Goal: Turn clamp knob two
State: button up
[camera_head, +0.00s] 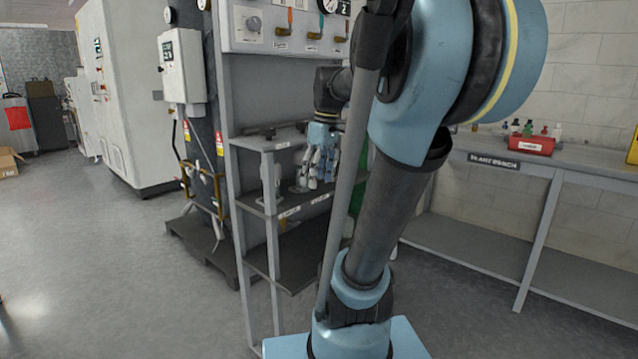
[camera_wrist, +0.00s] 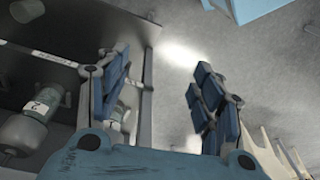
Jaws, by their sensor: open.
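My gripper (camera_head: 318,168) hangs fingers-down in front of the grey shelf rack (camera_head: 245,205) in the head view. Its blue-padded fingers are spread wide with nothing between them in the wrist view (camera_wrist: 160,98). Two dark knob-like parts sit on the rack's upper board, a left one (camera_head: 268,133) and a right one (camera_head: 301,127). I cannot tell which, if either, is clamp knob two. In the wrist view, a grey-green vessel with a label that looks like "2" (camera_wrist: 46,100) lies left of my fingers, apart from them.
A valve panel (camera_head: 285,42) with a round knob and several levers is above the rack. A bench (camera_head: 480,150) with a red box (camera_head: 531,145) stands right. A large white cabinet (camera_head: 135,100) is at left. The floor at front left is clear.

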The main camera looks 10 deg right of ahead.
jog(key=shift+s+f+m, duration=0.3)
jog(key=shift+s+f, duration=0.3)
jog(key=shift+s, duration=0.15)
jog(key=m+t, duration=0.2)
jog(key=t, duration=0.1)
send_near(303, 128)
jog(key=shift+y, duration=0.4)
jog(key=w+f, duration=0.1)
jog(key=f, duration=0.1)
jog(key=w+f, duration=0.4)
jog(key=f, duration=0.1)
jog(key=shift+a, duration=0.4)
jog(key=c, duration=1.1)
